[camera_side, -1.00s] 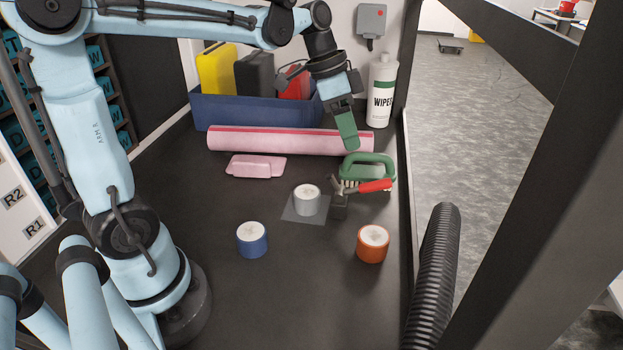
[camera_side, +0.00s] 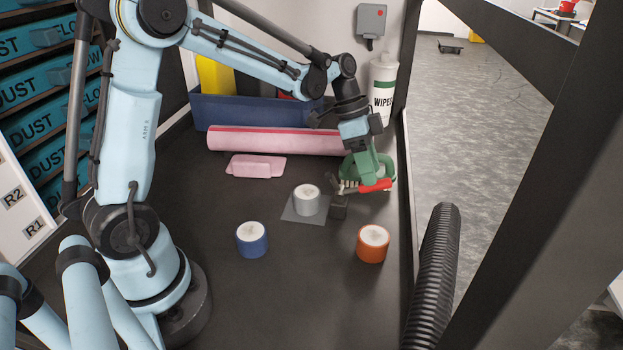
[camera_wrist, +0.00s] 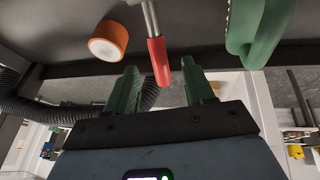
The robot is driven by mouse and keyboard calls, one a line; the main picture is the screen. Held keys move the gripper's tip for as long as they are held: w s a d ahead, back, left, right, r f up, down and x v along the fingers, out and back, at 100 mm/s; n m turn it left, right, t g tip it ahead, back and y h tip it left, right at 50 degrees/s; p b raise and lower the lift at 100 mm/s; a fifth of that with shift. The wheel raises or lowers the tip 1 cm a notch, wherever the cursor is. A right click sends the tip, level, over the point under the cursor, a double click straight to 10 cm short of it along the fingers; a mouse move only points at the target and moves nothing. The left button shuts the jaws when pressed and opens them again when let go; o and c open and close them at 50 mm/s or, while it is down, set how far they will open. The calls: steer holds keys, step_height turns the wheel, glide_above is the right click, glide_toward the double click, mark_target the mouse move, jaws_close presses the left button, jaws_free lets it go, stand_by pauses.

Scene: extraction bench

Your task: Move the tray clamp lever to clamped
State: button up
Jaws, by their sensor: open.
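The clamp lever has a red handle (camera_side: 377,186) on a metal arm and a dark base block (camera_side: 338,208). The handle points right, lying low, beside a grey square plate (camera_side: 290,213) with a white-topped grey cylinder (camera_side: 306,201) on it. My gripper (camera_side: 369,181), with green fingers, is down at the handle. In the wrist view, the fingers (camera_wrist: 160,70) are apart and the red handle (camera_wrist: 158,61) reaches toward the gap between their tips. I cannot tell whether either finger touches it.
A green brush (camera_side: 385,166) stands right behind the lever, close to my gripper. An orange-sided cylinder (camera_side: 373,245) is in front, a blue one (camera_side: 252,240) at left. A pink roll (camera_side: 270,140), pink piece (camera_side: 255,167) and blue bin (camera_side: 245,111) lie behind. The front middle bench is clear.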

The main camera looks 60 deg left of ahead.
steer(key=shift+x, duration=1.55)
jaws_close()
